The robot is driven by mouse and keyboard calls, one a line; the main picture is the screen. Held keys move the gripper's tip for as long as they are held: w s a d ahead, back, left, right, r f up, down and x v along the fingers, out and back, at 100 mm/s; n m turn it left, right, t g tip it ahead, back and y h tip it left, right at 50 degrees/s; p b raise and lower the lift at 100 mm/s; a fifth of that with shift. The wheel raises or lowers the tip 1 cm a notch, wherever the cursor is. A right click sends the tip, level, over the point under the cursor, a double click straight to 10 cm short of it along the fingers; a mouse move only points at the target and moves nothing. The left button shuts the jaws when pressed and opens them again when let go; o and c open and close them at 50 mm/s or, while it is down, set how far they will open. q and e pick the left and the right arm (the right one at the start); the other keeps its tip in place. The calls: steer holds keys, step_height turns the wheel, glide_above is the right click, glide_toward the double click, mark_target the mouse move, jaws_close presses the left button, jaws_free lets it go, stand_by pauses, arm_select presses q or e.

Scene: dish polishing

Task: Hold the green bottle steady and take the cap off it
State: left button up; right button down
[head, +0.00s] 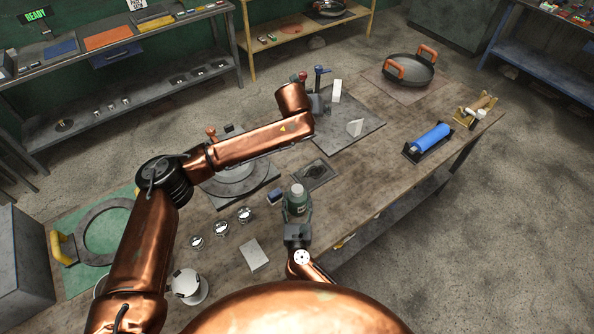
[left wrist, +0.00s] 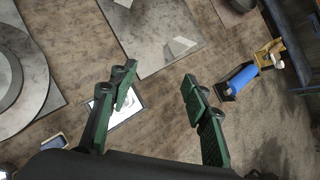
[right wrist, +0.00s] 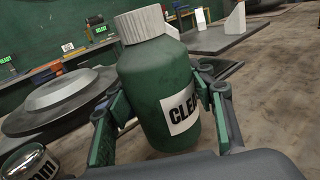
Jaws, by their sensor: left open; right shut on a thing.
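The green bottle (head: 297,206) stands upright near the table's front edge, left of the roller. Its pale ribbed cap (right wrist: 142,24) sits on its neck, and part of a "CLEAN" label shows. My right gripper (right wrist: 160,97) is shut around the bottle's body, with one finger on each side.
A blue roller (head: 430,138) lies in a dark holder at the right. A dark square plate (head: 315,174) lies behind the bottle, and a small blue block (head: 275,197) sits beside it. Several shiny domed pieces (head: 220,231) and a round turntable (head: 238,178) are to the left.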

arm_select(q)
steer(key=s+a+f+m+g+y, duration=0.35)
steer(key=s+f+g, duration=0.25)
steer(key=s+f, duration=0.4)
arm_select(e)
steer(key=shift+w+a+f, duration=0.1)
steer(key=shift+w+f, duration=0.1)
steer(key=shift+w, duration=0.4)
arm_select(q)
steer(key=m+g, duration=0.2)
glide_above(297, 185)
steer(key=shift+s+f, duration=0.2)
steer(key=shift+f, duration=0.25)
arm_select(e)
steer(key=shift+s+r, duration=0.25)
steer(key=shift+s, duration=0.15)
arm_select(q)
steer(key=shift+w+a+f, duration=0.1)
steer(key=shift+f, duration=1.9)
steer(key=shift+w+f, duration=0.1)
steer(key=shift+f, duration=1.9)
arm_select(e)
steer(key=shift+w+f, duration=0.1)
steer(key=shift+w, duration=0.05)
arm_select(q)
steer(key=shift+c, duration=0.2)
